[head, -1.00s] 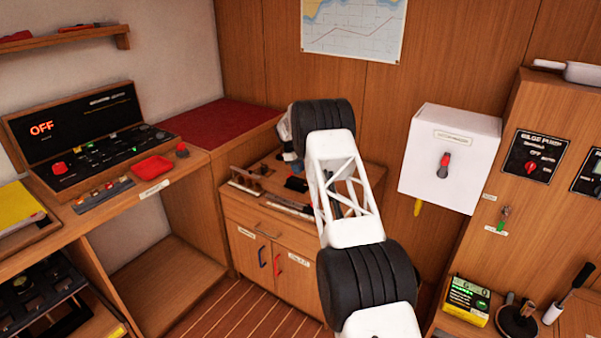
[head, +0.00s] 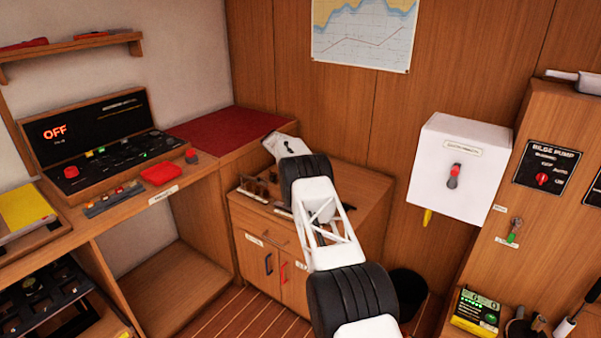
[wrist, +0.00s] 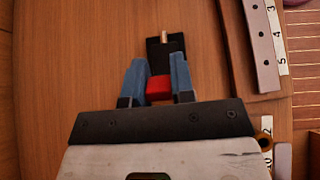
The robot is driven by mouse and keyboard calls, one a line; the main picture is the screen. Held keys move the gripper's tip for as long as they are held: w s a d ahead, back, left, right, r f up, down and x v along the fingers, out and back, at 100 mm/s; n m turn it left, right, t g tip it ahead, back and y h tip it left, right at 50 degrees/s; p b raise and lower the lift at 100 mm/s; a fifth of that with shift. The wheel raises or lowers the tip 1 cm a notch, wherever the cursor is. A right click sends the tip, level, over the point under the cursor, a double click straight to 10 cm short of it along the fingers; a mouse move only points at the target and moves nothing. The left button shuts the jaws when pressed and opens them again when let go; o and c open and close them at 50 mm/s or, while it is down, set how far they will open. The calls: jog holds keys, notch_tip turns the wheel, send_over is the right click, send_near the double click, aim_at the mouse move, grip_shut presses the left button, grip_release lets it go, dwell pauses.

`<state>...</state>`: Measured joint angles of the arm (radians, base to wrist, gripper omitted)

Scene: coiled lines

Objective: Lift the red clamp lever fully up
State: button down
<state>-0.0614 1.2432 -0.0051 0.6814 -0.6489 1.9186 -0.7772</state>
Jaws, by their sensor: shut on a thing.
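In the wrist view my gripper (wrist: 160,84) has two blue fingers on either side of a red block, the grip of the red clamp lever (wrist: 159,89). The fingers are shut on it. Just beyond the fingertips is a dark clamp part (wrist: 157,50) with a small coppery pin standing up from it. Most of the lever is hidden by the gripper body, so its angle cannot be told. In the head view my arm reaches over the low wooden cabinet (head: 355,190); the fingers and lever do not show there.
Bare wood lies to the left. In the head view small tools (head: 262,188) lie on the cabinet top, and a white box (head: 440,190) hangs on the wall to the right.

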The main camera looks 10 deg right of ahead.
dwell(0.3)
jog(key=c, duration=1)
grip_release()
jog(key=shift+o, duration=0.2)
jog(key=shift+r, duration=0.1)
jog(key=shift+r, duration=1.7)
jog(key=s+r, duration=0.1)
jog(key=s, duration=1.5)
jog(key=shift+a+r, duration=0.2)
jog(key=shift+a, duration=0.05)
jog(key=shift+c, duration=0.3)
